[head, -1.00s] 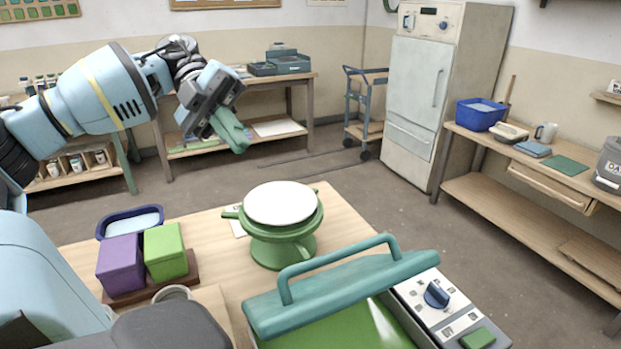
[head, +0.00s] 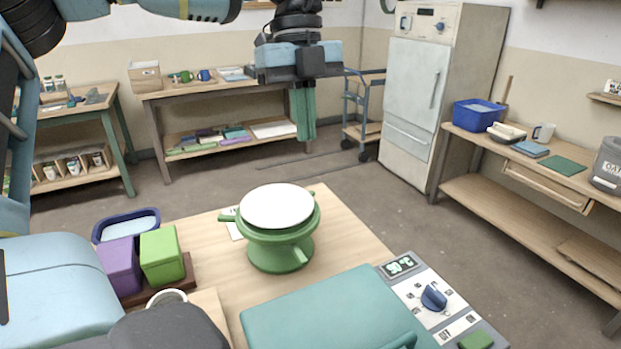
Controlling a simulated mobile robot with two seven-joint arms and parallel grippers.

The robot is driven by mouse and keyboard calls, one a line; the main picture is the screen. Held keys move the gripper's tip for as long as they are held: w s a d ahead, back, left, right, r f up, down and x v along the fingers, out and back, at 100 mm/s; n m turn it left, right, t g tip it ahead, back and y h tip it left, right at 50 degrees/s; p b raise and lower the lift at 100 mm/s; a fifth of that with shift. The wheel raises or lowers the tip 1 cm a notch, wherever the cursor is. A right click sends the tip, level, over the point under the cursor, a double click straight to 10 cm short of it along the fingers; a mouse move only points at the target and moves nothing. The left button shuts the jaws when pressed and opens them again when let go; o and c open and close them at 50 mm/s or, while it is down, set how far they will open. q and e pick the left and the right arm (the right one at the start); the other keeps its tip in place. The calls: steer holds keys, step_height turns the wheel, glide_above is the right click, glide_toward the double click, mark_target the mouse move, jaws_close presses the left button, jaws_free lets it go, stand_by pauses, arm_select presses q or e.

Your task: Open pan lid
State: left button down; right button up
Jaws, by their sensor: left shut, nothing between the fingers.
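The teal pan lid (head: 318,312) lies down flat at the bottom of the head view, left of a control panel. Part of its handle (head: 402,341) shows at the bottom edge; the rest is cut off. The pan under the lid is hidden. My left gripper (head: 305,138) points down with its green fingers together and empty. It appears well above and beyond the lid, clear of it. My right gripper is not in view.
The control panel (head: 440,298) has a display and a blue knob. A green pot-like stand with a white top (head: 278,206) is behind the lid. Purple (head: 120,265) and green (head: 163,255) boxes and a blue tub (head: 127,225) are at left. Some wooden tabletop (head: 345,235) is bare.

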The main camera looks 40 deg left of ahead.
arm_select(q)
steer(key=x, duration=1)
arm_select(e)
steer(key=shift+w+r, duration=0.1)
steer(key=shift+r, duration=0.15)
arm_select(q)
steer(key=shift+r, duration=0.1)
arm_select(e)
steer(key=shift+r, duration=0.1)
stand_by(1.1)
